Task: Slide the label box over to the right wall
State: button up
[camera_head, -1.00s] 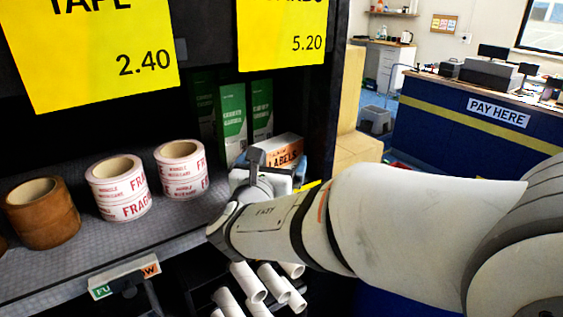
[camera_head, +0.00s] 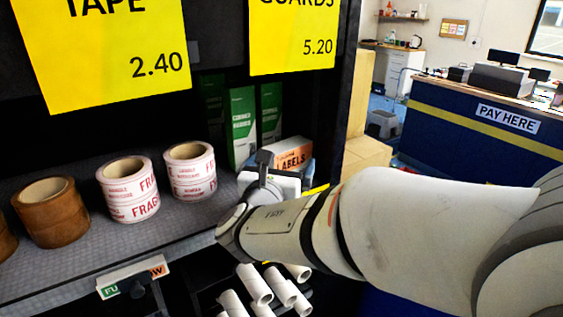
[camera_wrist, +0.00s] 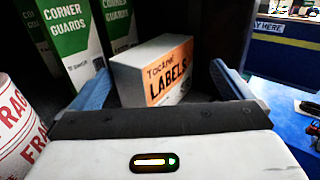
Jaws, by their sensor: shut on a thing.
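The label box (camera_head: 293,154) is a white and orange carton marked LABELS. It stands upright on the grey shelf near its right end, and it also shows in the wrist view (camera_wrist: 153,76). My gripper (camera_wrist: 160,74) is shut on it, with one blue finger on each side of the box. In the head view my gripper (camera_head: 284,172) covers the box's lower front. The right wall (camera_head: 327,115) of the shelf bay is a dark panel just right of the box. The exact gap between box, right finger and wall is too dark to tell.
Green and white corner guard cartons (camera_head: 242,125) stand behind and left of the box. Fragile tape rolls (camera_head: 190,172) and brown tape (camera_head: 51,212) stand to the left on the shelf (camera_head: 100,250). Yellow price signs (camera_head: 105,50) hang above. White tubes (camera_head: 255,285) lie below.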

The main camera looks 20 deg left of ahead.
jog(key=shift+d+f+m+h, duration=0.15)
jog(key=shift+d+m+h, duration=0.15)
jog(key=shift+d+h, duration=0.35)
jog(key=shift+c, duration=0.8)
jog(key=s, duration=0.2)
jog(key=s+d, duration=0.1)
jog(key=s, duration=0.1)
jog(key=shift+s+d, duration=0.1)
jog(key=shift+s, duration=0.05)
jog(key=shift+c, duration=0.2)
jog(key=shift+s+y+b, duration=0.25)
jog(key=shift+s+b, duration=0.05)
jog(key=shift+s, duration=0.8)
jog(key=shift+a, duration=0.2)
jog(key=shift+c, duration=0.3)
